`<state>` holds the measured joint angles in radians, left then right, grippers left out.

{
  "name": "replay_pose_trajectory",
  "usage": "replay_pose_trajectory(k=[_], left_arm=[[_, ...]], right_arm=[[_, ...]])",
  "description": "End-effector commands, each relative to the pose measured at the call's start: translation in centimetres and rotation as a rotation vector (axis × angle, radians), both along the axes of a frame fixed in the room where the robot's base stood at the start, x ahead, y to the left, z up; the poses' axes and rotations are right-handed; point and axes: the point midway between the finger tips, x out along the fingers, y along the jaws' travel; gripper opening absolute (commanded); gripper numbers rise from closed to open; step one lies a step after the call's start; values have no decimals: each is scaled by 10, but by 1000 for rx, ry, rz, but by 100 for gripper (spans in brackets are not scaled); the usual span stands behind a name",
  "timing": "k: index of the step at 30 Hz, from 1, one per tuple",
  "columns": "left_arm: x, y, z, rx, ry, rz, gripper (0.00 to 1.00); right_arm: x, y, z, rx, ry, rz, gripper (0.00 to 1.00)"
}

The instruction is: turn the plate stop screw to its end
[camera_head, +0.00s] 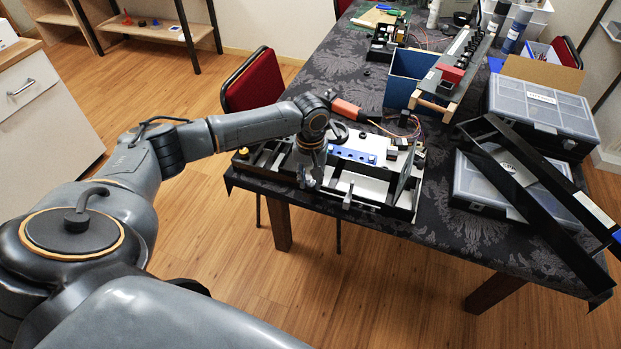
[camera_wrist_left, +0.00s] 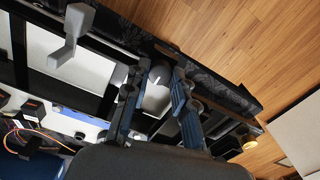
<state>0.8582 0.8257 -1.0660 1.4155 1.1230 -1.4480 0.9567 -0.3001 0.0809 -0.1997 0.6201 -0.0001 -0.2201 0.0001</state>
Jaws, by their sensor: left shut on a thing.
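The cockpit panel (camera_head: 372,201), an open black frame with white plates inside, lies near the front edge of the table. My left gripper (camera_head: 311,183) points down into its left part. In the left wrist view its two fingers (camera_wrist_left: 160,76) stand on either side of a pale grey rounded piece (camera_wrist_left: 158,92), which appears to be the plate stop screw, and are shut on it. The fingers hide part of this piece, and its thread and end stop cannot be made out. My right gripper is in neither view.
A grey lever (camera_head: 348,196) sticks up from the panel's front rail, right of my gripper; it also shows in the left wrist view (camera_wrist_left: 72,36). A blue block (camera_head: 352,154) and an orange-handled tool (camera_head: 346,110) lie behind. Grey cases (camera_head: 541,108) and long black trays (camera_head: 535,180) fill the table's right side.

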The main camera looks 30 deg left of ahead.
Motion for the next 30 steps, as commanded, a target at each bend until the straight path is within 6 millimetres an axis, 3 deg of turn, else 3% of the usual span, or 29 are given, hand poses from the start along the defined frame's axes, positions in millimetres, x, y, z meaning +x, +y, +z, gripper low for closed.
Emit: replay_pose_trajectory(k=[14, 30], left_arm=[[-1, -1, 3, -2, 2, -152, 0], [-1, 0, 2, -2, 2, -648, 0]], right_arm=[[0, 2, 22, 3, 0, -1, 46], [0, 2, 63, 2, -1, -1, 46]])
